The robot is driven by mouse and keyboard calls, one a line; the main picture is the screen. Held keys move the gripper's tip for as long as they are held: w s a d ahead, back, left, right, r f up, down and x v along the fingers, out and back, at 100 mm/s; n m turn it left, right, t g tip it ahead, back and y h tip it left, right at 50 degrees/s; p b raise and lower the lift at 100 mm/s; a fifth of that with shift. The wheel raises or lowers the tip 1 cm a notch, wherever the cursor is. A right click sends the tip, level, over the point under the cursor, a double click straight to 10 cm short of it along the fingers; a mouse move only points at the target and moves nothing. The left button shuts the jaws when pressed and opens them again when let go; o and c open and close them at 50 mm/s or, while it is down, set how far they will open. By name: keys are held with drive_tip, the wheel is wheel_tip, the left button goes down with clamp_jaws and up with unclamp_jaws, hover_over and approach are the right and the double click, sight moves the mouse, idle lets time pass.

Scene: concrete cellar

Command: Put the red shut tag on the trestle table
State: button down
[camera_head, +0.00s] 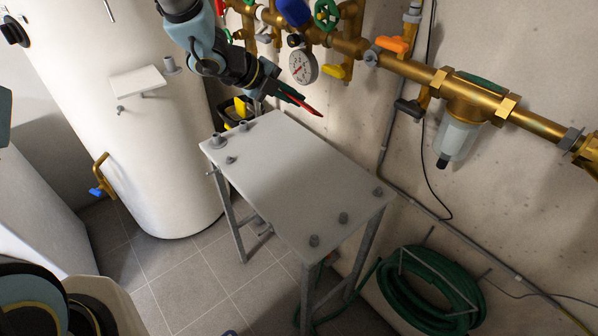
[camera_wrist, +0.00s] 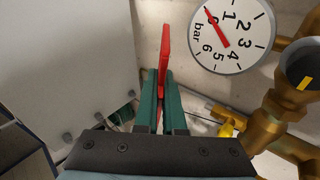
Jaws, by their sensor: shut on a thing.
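The red shut tag (camera_wrist: 165,50) is thin and flat and sticks out beyond my fingertips in the wrist view. It also shows as a red strip in the head view (camera_head: 311,108). My gripper (camera_wrist: 160,88) has green fingers shut on the tag. In the head view my gripper (camera_head: 287,93) is near the far edge of the trestle table, and the tag appears raised above it. The trestle table (camera_head: 290,170) has a grey top, mostly bare. Its top also fills the left of the wrist view (camera_wrist: 70,60).
Several small grey fittings stand near the table's corners, such as one at the front (camera_head: 314,240). A pressure gauge (camera_head: 303,66) and brass pipes (camera_head: 400,66) run along the wall close behind my gripper. A white tank (camera_head: 140,130) stands left. A green hose (camera_head: 432,290) hangs at right.

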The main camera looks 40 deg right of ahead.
drive_tip(key=shift+s+d+f+b, duration=0.1)
drive_tip(key=shift+f+b, duration=0.3)
drive_tip(key=shift+f, duration=0.25)
wheel_tip(320, 180, down, 18)
drive_tip(key=b, duration=1.6)
drive_tip(key=shift+r, duration=0.15)
drive_tip(key=c, duration=1.2)
unclamp_jaws()
drive_tip(key=shift+o, duration=0.2)
drive_tip(key=p+v, duration=0.3)
drive_tip(key=v, duration=0.4)
drive_tip(key=shift+r, duration=0.15)
drive_tip(key=shift+a+r, duration=0.2)
drive_tip(key=shift+a, duration=0.15)
